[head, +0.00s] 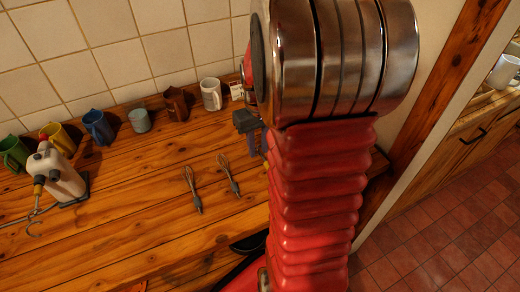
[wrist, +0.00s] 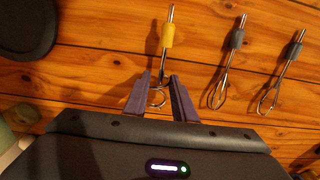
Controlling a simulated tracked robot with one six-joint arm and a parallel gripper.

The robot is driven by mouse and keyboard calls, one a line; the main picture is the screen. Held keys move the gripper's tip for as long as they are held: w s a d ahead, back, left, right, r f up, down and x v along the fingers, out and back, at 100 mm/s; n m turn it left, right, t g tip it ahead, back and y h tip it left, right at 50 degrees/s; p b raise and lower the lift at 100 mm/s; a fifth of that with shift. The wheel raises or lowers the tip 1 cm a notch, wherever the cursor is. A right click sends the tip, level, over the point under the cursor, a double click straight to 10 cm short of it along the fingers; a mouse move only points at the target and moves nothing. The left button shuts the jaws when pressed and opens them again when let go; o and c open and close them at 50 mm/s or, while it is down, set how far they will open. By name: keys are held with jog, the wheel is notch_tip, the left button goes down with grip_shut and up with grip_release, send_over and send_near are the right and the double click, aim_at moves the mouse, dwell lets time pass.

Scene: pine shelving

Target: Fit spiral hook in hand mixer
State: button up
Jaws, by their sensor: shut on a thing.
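The hand mixer (head: 62,176) is a pale body on a dark stand at the left of the wooden counter in the head view. In the wrist view, the spiral hook (wrist: 167,36) has a yellow collar and a metal shaft pointing up the picture. My gripper (wrist: 160,97) is shut on its curled lower end, with a purple finger on each side. In the head view my gripper (head: 262,150) is low over the counter, partly hidden behind my arm.
Two whisks with grey collars (head: 193,189) (head: 229,175) lie left of my gripper. Several mugs, including a blue one (head: 98,127) and a white one (head: 211,94), line the tiled wall. The counter between whisks and mixer is clear. A dark round object (wrist: 27,25) shows in the wrist view.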

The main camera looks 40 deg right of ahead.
aim_at(259, 147)
notch_tip(259, 147, up, 8)
jog(key=shift+r, duration=0.15)
dwell(0.7)
